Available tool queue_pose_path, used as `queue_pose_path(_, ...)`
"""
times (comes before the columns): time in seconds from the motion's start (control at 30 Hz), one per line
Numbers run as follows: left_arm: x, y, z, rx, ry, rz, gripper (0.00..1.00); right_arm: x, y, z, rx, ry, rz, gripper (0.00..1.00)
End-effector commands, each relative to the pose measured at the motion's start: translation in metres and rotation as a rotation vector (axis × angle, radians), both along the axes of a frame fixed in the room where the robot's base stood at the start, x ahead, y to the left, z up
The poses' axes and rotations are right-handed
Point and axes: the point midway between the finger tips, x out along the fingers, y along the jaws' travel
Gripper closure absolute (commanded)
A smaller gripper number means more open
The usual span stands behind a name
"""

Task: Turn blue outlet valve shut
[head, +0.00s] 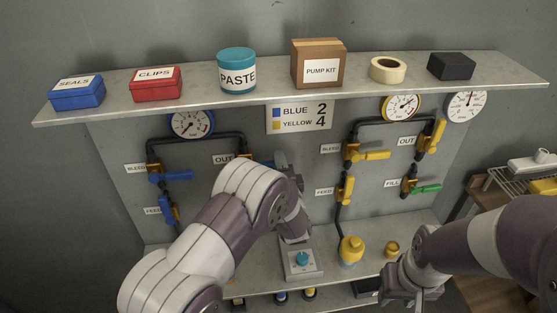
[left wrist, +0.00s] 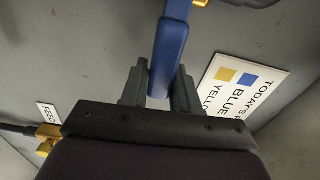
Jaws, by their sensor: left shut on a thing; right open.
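The blue outlet valve's handle (left wrist: 168,45) is a flat blue lever. In the left wrist view it runs from the top edge down between the two grey fingers of my left gripper (left wrist: 160,88), which is shut on it. In the head view the OUT label (head: 223,159) of the blue circuit shows left of my left arm. That arm covers most of the valve there, and I cannot make out the left fingertips. My right gripper (head: 402,290) is open at the lower right, low and apart from the valves.
The blue bleed valve (head: 176,176) and feed valve (head: 167,210) are left of my arm. Yellow-handled valves (head: 371,155) and a green one (head: 427,188) are on the right. A shelf (head: 195,92) with boxes and jars overhangs the panel. A yellow-topped container (head: 351,248) stands below.

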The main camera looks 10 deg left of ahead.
Motion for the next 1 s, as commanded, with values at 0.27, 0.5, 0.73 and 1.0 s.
queue_pose_path(0.27, -0.0006, -0.0003, -0.0067, 0.049, 0.019, -0.002, 1.0, 0.0, 0.0, -0.0003, 0.0, 0.0, 0.0, 0.57)
queue_pose_path(0.5, -0.0008, -0.0002, -0.0074, 0.054, 0.021, -0.002, 1.0, 0.0, 0.0, -0.0004, 0.0, 0.0, 0.0, 0.57)
queue_pose_path(0.73, -0.0009, -0.0001, -0.0076, 0.054, 0.022, -0.001, 0.51, 0.0, 0.0, -0.0004, 0.0, 0.0, 0.0, 0.57)
queue_pose_path(1.0, -0.0005, -0.0001, -0.0062, 0.052, 0.018, -0.001, 0.49, -0.0001, 0.0, -0.0004, 0.0, 0.0, 0.0, 0.57)
